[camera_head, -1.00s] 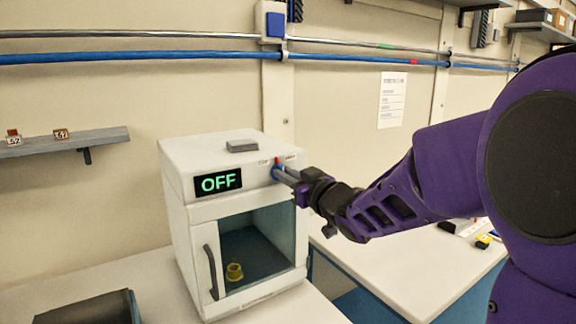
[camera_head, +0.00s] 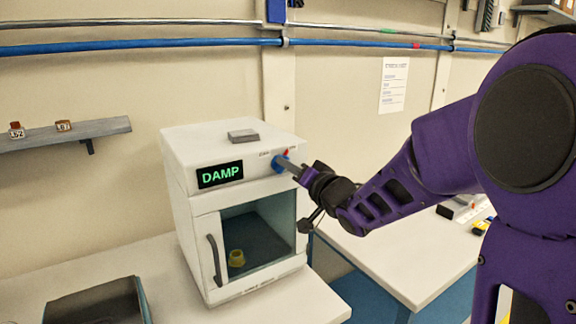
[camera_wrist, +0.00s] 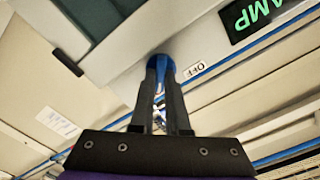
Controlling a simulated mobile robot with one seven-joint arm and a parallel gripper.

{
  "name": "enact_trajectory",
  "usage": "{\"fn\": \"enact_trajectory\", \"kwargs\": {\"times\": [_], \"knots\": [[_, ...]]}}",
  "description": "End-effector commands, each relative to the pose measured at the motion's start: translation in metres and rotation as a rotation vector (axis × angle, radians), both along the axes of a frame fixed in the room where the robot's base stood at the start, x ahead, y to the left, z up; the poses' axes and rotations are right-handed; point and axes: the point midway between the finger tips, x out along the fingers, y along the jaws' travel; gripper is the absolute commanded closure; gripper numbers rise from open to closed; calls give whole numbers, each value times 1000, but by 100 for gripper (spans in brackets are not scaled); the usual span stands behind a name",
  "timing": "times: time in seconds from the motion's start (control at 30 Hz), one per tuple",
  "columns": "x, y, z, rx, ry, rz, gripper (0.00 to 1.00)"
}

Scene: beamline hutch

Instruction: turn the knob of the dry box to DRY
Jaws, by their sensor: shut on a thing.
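The dry box (camera_head: 187,146) is a white cabinet with a glass door, standing on the bench. Its display (camera_head: 219,174) reads DAMP in green; part of it shows in the wrist view (camera_wrist: 254,18). The blue knob (camera_head: 279,164) with a red mark beside it is at the upper right of the front panel. My gripper (camera_head: 289,168) reaches it from the right and is shut on the knob. In the wrist view both fingers (camera_wrist: 160,75) close around the blue knob (camera_wrist: 160,63), which they partly hide. A label reading OFF (camera_wrist: 194,71) is beside it.
A grey block (camera_head: 242,136) lies on top of the box. A yellow item (camera_head: 236,258) is inside behind the glass. A dark tray (camera_head: 143,296) is at the front left. A shelf (camera_head: 104,128) with small samples is on the wall. A second bench (camera_head: 400,262) stands right.

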Motion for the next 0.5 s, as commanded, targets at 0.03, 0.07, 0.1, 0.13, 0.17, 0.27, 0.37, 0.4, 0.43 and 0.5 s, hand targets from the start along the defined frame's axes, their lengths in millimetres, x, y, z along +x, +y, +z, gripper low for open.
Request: {"fn": "enact_trajectory", "kwargs": {"times": [0.03, 0.07, 0.1, 0.13, 0.17, 0.27, 0.37, 0.4, 0.43, 0.5], "knots": [[0, 0, 1, 19, 8, 0, 100], [0, 0, 1, 27, 14, 0, 100], [0, 0, 1, 38, 22, 0, 100], [0, 0, 1, 45, 26, 0, 100], [0, 0, 1, 51, 30, 0, 100], [1, 0, 1, 67, 41, 0, 100], [1, 0, 1, 75, 46, 0, 100], [1, 0, 1, 77, 47, 0, 100], [1, 0, 1, 77, 48, 0, 100], [1, 0, 1, 78, 49, 0, 100]]}}
